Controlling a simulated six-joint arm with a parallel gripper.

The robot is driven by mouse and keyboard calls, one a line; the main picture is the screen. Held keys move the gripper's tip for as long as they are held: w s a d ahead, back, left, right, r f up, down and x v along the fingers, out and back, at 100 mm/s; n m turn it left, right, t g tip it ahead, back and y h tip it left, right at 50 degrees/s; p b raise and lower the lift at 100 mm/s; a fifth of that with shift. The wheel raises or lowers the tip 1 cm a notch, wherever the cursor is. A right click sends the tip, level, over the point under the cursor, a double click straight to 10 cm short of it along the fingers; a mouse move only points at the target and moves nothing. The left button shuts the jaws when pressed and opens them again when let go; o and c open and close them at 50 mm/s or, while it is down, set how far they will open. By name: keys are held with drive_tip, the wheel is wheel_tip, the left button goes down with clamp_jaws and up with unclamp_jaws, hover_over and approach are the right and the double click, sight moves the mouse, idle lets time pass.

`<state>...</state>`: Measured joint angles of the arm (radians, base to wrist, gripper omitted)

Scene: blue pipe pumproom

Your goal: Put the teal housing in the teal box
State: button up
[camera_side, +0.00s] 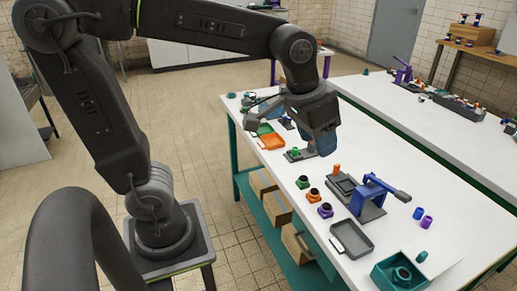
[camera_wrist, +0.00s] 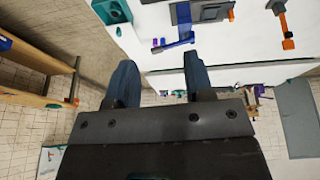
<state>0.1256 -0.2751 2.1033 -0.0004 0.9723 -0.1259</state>
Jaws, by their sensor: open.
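The teal box (camera_side: 378,274) stands at the near right corner of the white table. A round teal part with a hole, which looks like the teal housing (camera_side: 402,275), sits inside it. The box also shows at the top left of the wrist view (camera_wrist: 101,11), partly cut off. My gripper (camera_side: 323,147) is above the middle of the table, well away from the box. In the wrist view its two blue fingers (camera_wrist: 160,62) are apart with nothing between them.
A blue press (camera_side: 372,194), a grey tray (camera_side: 352,239) and small green, orange and purple housings (camera_side: 314,196) stand between my gripper and the box. A small teal cylinder (camera_side: 422,256) lies beside the box. Orange and green trays (camera_side: 271,141) lie farther back.

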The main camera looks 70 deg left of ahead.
drive_tip(key=s+a+f, duration=0.1)
drive_tip(key=s+a, duration=0.1)
drive_tip(key=s, duration=0.3)
drive_tip(key=s+a+f+t, duration=0.1)
drive_tip(key=s+a, duration=0.1)
drive_tip(key=s, duration=0.3)
drive_tip(key=shift+s+f+t, duration=0.15)
drive_tip(key=shift+f+t, duration=0.15)
drive_tip(key=shift+f, duration=0.05)
idle(0.7)
